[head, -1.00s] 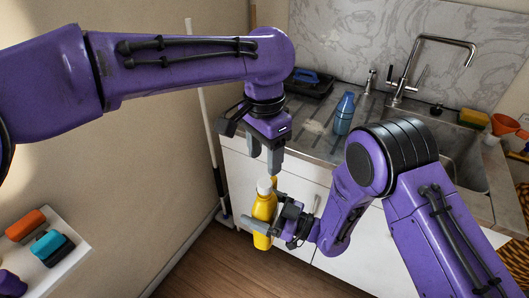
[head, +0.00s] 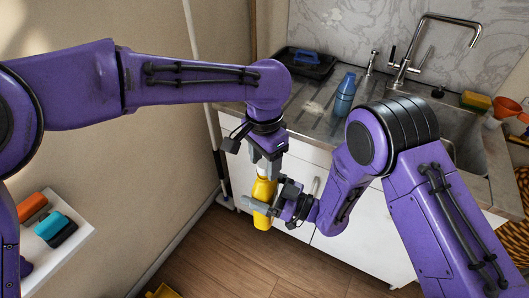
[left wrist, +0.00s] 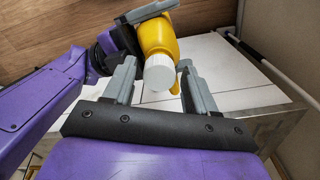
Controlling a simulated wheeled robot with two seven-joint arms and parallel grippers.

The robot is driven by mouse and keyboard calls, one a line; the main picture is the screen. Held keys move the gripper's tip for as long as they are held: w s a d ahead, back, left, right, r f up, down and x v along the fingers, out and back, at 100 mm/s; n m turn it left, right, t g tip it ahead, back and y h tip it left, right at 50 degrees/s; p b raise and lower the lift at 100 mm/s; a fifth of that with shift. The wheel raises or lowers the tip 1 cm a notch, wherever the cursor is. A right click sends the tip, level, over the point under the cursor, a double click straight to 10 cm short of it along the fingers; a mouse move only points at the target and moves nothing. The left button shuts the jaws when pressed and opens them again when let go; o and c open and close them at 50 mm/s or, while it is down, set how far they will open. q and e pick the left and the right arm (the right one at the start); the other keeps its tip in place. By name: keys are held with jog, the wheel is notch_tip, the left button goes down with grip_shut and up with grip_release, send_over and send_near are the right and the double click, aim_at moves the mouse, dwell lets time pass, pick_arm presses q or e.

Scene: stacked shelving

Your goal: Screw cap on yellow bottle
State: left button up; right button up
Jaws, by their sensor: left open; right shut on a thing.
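The yellow bottle (head: 263,190) is upright or nearly so in the head view, held by my right gripper (head: 264,204), which is shut on its body. A white cap (left wrist: 160,72) sits at the top of the bottle; whether it is screwed tight cannot be told. My left gripper (head: 262,170) is above the bottle, pointing down, with its fingers around the cap. In the left wrist view the open left fingers (left wrist: 155,85) stand on either side of the white cap, with gaps visible. The yellow bottle (left wrist: 157,38) runs away from the camera there.
Behind is a counter with a sink (head: 460,140), a tap (head: 405,65), a blue bottle (head: 345,95) and a black tray (head: 305,62). A white shelf (head: 75,245) with several coloured brushes is at the lower left. The wooden floor is below the bottle.

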pick_arm(q)
grip_shut()
jog(key=shift+o, duration=0.7)
grip_release()
notch_tip(320, 180, up, 12)
jog(key=shift+w, duration=0.1)
